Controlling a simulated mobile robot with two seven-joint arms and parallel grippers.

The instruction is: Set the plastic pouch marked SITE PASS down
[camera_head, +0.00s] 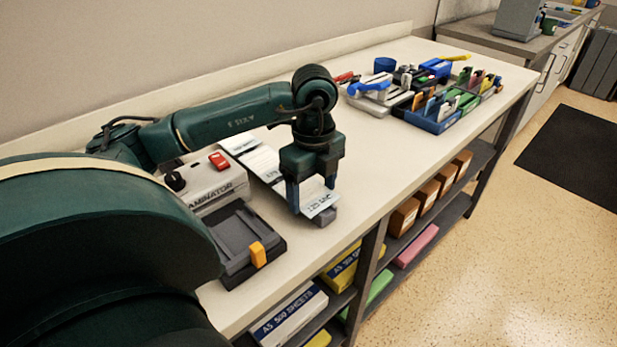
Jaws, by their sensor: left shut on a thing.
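My left gripper (313,197) points down over the front part of the white worktop (400,165), beside the laminator. It is shut on a thin thing, most likely the plastic pouch, which is largely hidden by the fingers. I cannot read SITE PASS anywhere. A white piece marked 125 MIC (319,205) shows at the fingers, and I cannot tell whether it touches them. A small grey block (324,218) is just below it. The white laminator (215,186) with a red switch is left of the gripper. My right gripper is not in view.
A dark grey device (240,240) with a yellow-orange handle stands in front of the laminator. Blue and green organisers (435,118) with stationery stand at the far right end. The worktop between them and my gripper is clear. Shelves below hold brown boxes (403,216) and paper packs.

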